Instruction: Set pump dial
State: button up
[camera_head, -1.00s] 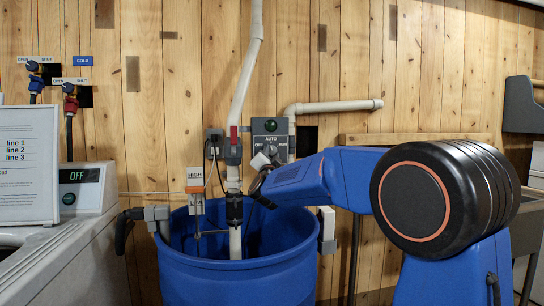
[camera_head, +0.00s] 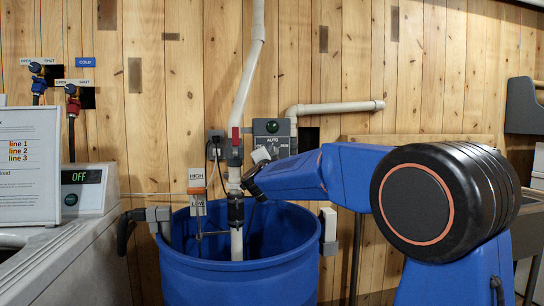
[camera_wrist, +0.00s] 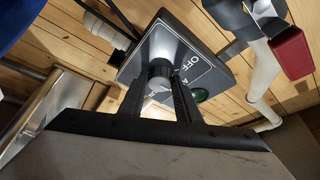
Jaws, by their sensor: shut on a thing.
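The pump control box (camera_head: 272,127) is a grey panel on the plank wall with a green lamp and the labels AUTO and RUN showing. Which label the dial points to cannot be told.
A blue barrel (camera_head: 238,275) stands below, with a white pipe and a red-handled valve (camera_head: 235,140) left of the box. A white pipe (camera_head: 340,107) runs right of the box. Two small valves (camera_head: 72,104) are far left.

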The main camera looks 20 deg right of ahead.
jog(key=o, duration=1.1)
jog(key=shift+c, duration=0.2)
jog(key=v, duration=1.7)
jog(key=shift+s, duration=0.2)
